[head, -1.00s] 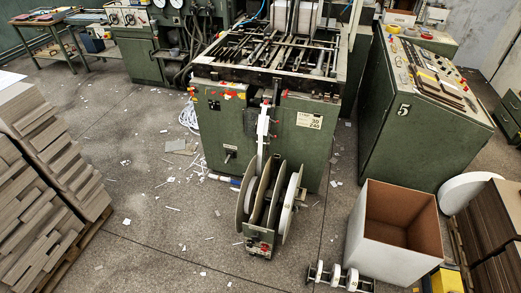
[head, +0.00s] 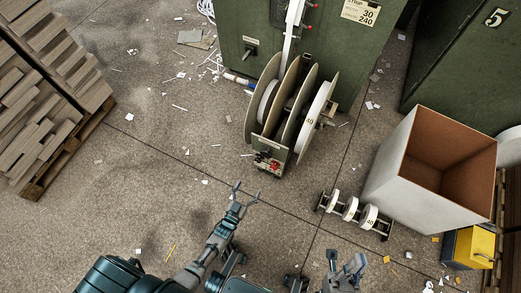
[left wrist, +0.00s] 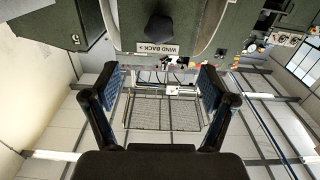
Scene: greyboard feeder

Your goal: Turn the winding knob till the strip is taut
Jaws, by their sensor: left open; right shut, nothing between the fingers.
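The winding knob (left wrist: 160,28) is dark and sits on a green panel above a "WIND BACK" label (left wrist: 158,49) in the left wrist view. My left gripper (left wrist: 160,82) is open, its fingers apart and empty, with the knob beyond them. In the head view my left gripper (head: 245,192) is in front of and below the reel stand's front panel (head: 268,165), apart from it. The white strip (head: 292,30) runs up from the reels along the machine; whether it is taut is unclear. My right gripper (head: 350,265) is shut and empty, low in the view.
A rack of small white rolls (head: 350,209) lies right of the stand, near a white open box (head: 408,190) and a yellow container (head: 470,246). Stacked boards (head: 50,95) stand at left. The floor left of my left gripper has only scraps.

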